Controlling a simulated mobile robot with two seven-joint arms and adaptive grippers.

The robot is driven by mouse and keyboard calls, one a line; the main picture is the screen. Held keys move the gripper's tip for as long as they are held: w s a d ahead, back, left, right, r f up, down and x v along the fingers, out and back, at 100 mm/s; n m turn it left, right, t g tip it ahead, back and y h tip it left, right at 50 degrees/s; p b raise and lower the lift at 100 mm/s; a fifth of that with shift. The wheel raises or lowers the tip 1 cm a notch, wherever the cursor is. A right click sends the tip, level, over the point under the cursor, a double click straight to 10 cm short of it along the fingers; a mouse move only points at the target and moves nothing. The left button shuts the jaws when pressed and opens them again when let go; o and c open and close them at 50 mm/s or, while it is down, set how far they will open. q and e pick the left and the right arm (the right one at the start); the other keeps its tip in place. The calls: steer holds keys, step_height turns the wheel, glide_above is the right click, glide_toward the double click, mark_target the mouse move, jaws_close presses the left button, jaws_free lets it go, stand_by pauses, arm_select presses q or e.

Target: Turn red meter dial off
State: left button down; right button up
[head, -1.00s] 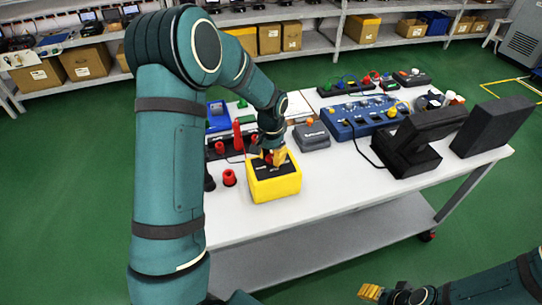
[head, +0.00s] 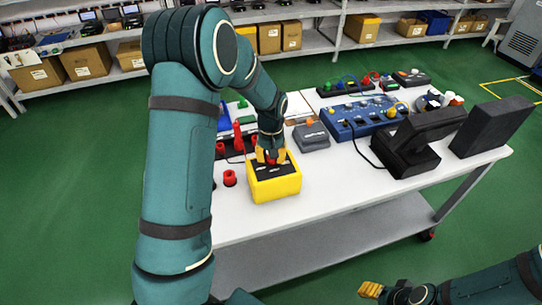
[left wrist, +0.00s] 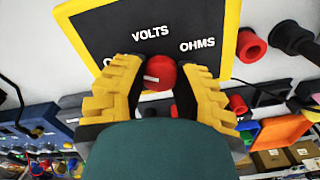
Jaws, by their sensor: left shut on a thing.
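The yellow-cased meter (head: 277,190) with a black face stands on the white table; its face (left wrist: 105,32) fills the top of the left wrist view. The words VOLTS and OHMS show on it, and a third label at left is mostly hidden by a finger. The red dial (left wrist: 160,72) sits between the yellow fingers of my left gripper (left wrist: 161,67), which is shut on it. A small pale mark shows on the dial's left side. In the head view my left gripper (head: 269,156) is over the meter. My right gripper (head: 371,289) is low at right, away from the table; its opening is unclear.
A red cylindrical part (head: 230,178) stands just left of the meter. A grey box (head: 311,136) and a blue panel (head: 362,115) lie behind, with a black device (head: 408,155) at right. The table's front strip is clear.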

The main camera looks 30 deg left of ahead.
arm_select(q)
steer(key=shift+f, duration=0.1)
steer(key=c, duration=0.6)
jaws_free()
steer(key=shift+r, duration=0.45)
step_height(320, 180, up, 11)
steer(key=shift+s, duration=0.1)
